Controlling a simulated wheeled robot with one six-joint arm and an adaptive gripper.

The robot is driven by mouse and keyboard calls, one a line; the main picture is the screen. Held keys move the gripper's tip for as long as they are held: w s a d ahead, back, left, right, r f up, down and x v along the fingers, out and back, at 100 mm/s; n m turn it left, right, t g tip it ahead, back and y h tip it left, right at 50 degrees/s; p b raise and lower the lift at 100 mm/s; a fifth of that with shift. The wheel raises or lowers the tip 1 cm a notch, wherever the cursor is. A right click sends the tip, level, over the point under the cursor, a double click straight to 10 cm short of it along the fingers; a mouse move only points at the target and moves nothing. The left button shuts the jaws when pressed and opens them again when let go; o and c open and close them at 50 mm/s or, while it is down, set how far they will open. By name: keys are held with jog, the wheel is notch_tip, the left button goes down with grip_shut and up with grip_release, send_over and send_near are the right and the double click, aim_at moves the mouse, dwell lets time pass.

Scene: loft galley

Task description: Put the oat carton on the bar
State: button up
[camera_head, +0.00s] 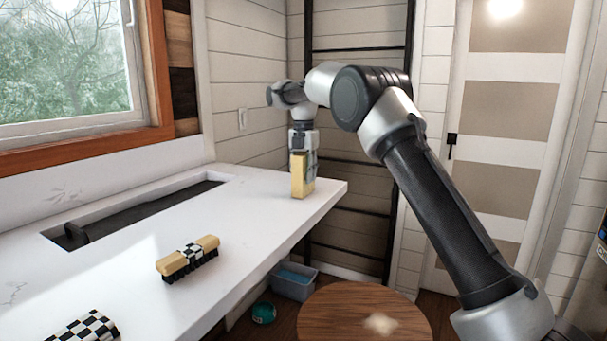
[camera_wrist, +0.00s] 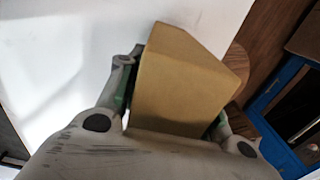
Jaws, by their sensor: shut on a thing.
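The oat carton, a plain yellow-tan box (camera_head: 299,180), is upright at the far right end of the white counter (camera_head: 240,225), which looks like the bar. Its base appears at or just above the counter top; I cannot tell whether it touches. My gripper (camera_head: 303,158) points down from above and is shut on the carton. In the wrist view the tan carton (camera_wrist: 185,80) sits between the two fingers, with the white counter (camera_wrist: 60,60) beyond it. The carton's label is not visible.
A yellow brush with a checkered band (camera_head: 188,258) lies on the counter, and a checkered item (camera_head: 85,328) is at the near edge. A sunken dark trough (camera_head: 140,213) runs along the window side. A round wooden table (camera_head: 345,318) and a blue-grey bin (camera_head: 293,282) are below.

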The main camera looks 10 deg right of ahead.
aim_at(303, 153)
jog(key=shift+f, duration=0.1)
jog(key=o, duration=0.9)
jog(key=shift+c, duration=0.2)
notch_tip(303, 153, up, 11)
jog(key=shift+w+f, duration=0.1)
jog(key=shift+r, duration=0.75)
